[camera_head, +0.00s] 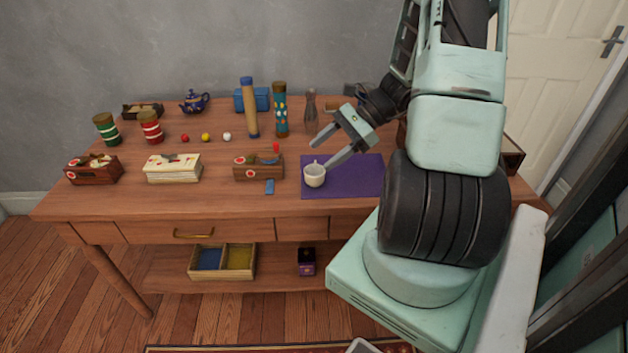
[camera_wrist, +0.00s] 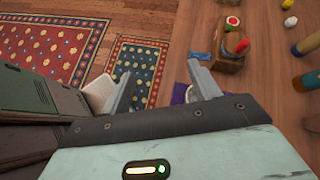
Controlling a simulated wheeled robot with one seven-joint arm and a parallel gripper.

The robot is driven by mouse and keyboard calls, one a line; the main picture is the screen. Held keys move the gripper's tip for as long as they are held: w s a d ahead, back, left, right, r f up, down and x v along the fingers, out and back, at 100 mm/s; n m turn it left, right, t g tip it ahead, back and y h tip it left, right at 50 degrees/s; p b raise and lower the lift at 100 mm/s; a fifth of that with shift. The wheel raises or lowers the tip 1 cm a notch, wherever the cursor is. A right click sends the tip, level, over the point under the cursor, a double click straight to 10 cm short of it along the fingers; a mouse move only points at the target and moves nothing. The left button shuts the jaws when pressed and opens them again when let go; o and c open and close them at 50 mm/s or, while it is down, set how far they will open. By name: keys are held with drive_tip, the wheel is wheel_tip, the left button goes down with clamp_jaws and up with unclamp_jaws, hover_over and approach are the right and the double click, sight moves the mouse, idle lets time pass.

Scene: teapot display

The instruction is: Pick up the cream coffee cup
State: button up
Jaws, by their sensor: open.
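The cream coffee cup (camera_head: 315,175) stands upright on the left part of a purple mat (camera_head: 362,178) on the wooden table. My gripper (camera_head: 320,157) is open and empty, with its fingers pointing left above the mat, close to the cup in the head view. The height between fingers and cup is hard to judge. In the wrist view my open gripper (camera_wrist: 160,85) spreads over the table's front edge and the floor. A small cream piece beside the right finger there may be the cup, mostly hidden; a bit of the purple mat (camera_wrist: 180,93) shows too.
A wooden box with a red knob (camera_head: 258,167) and a small blue piece (camera_head: 269,187) lie left of the mat. Tall tubes (camera_head: 281,110) and a brown vase (camera_head: 310,111) stand behind. A blue teapot (camera_head: 195,101) is at the back left.

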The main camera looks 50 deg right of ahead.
drive_tip(key=s+d+f+m+t+h, duration=0.3)
drive_tip(key=s+d+m+t, duration=0.3)
drive_tip(key=d, duration=0.4)
drive_tip(key=m+g, duration=0.1)
approach(307, 173)
drive_tip(key=shift+w+a+f, duration=0.15)
drive_tip(key=shift+w+a, duration=0.25)
drive_tip(key=shift+a, duration=0.05)
drive_tip(key=shift+w+a+f, duration=0.2)
drive_tip(key=shift+w+a, duration=0.25)
drive_tip(key=shift+x, duration=2.55)
drive_tip(key=shift+d+f, duration=0.1)
drive_tip(key=shift+d, duration=0.05)
drive_tip(key=c, duration=0.7)
